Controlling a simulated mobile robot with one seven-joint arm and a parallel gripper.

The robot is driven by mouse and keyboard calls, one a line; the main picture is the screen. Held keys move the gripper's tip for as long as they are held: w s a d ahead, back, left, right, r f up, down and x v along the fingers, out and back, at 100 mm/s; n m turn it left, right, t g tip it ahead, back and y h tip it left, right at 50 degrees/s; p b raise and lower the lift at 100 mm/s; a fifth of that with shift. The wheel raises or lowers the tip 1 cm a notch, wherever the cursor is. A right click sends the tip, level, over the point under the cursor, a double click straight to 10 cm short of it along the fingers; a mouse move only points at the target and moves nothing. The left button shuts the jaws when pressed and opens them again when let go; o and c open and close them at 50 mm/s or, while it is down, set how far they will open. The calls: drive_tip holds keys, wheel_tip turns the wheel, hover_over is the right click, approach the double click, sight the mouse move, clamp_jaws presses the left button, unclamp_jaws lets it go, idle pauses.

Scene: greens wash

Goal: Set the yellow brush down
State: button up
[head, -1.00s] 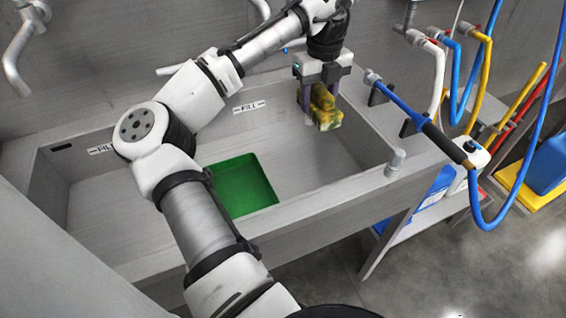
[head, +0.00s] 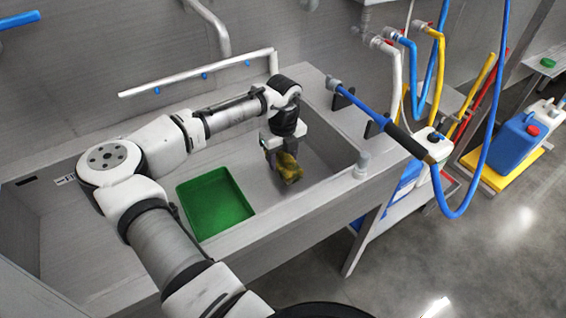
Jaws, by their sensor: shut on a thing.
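My gripper (head: 281,160) is in the right part of the grey sink basin, pointing down. I cannot tell whether the brush touches the basin floor. The fingertips are partly hidden by the brush and the gripper body.
A green tray (head: 215,205) lies in the sink (head: 330,196), left of my gripper.

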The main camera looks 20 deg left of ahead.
sight(283, 165)
drive_tip(key=shift+f, duration=1.45)
drive_tip(key=shift+f, duration=0.15)
drive_tip(key=o, duration=1)
drive_tip(key=shift+o, duration=0.2)
wheel_tip(283, 165, up, 12)
drive_tip(key=shift+r+b, duration=0.2)
drive_tip(key=shift+b, duration=0.45)
